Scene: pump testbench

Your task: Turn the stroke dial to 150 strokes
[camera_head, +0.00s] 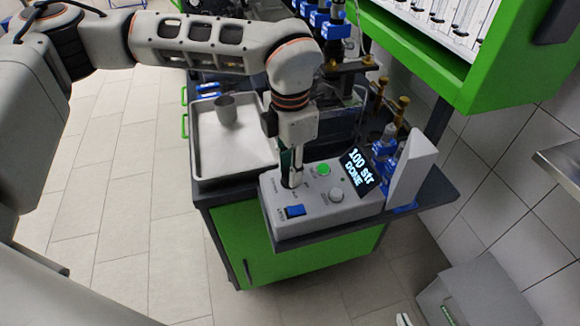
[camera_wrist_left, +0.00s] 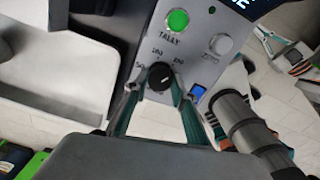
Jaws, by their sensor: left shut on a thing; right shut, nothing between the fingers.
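The control box (camera_head: 335,208) stands on the bench edge, and its tilted display (camera_head: 361,172) reads "100 str" and "DONE". The black stroke dial (camera_wrist_left: 160,78) shows in the left wrist view, with printed marks around its upper side. I cannot read its pointer's exact setting. My left gripper (camera_head: 291,182) points down at the box's left part; in the wrist view its fingers (camera_wrist_left: 158,90) are shut on the dial, one on each side. The gripper mostly hides the dial in the head view. My right gripper (camera_wrist_left: 270,42) shows at the right of the wrist view, shut and empty, away from the box.
The box also has a green TALLY button (camera_wrist_left: 177,20), a grey ZERO button (camera_wrist_left: 221,44) and a blue switch (camera_head: 295,211). A white tray (camera_head: 210,168) with a metal cup (camera_head: 226,110) lies left of the box. Blue-capped fittings (camera_head: 384,148) and a white panel (camera_head: 411,170) stand right.

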